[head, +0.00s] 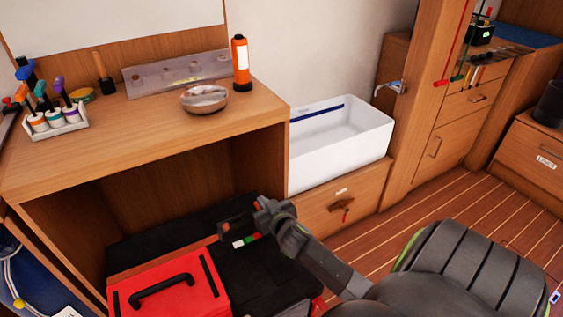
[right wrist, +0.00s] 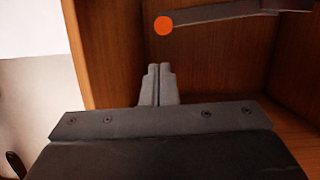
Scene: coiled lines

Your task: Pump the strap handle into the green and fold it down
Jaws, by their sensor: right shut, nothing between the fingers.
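The strap handle shows in the right wrist view as a dark grey bar (right wrist: 225,13) with a round orange end (right wrist: 163,25). It lies across the top of that view, beyond my fingertips. In the head view a dark handle part (head: 234,226) shows beside my right gripper (head: 262,203), over the black case in the open cabinet bay. A small indicator strip (head: 245,241) with green, white and red parts sits just below it. My right gripper's fingers (right wrist: 157,84) are shut and empty, apart from the bar in the wrist view. My left gripper is out of view.
A red case (head: 180,295) with a black handle stands in the bay beside the black case (head: 262,270). The wooden counter (head: 150,127) above holds a bowl (head: 204,99) and an orange bottle (head: 240,62). A white sink (head: 352,143) is at the right.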

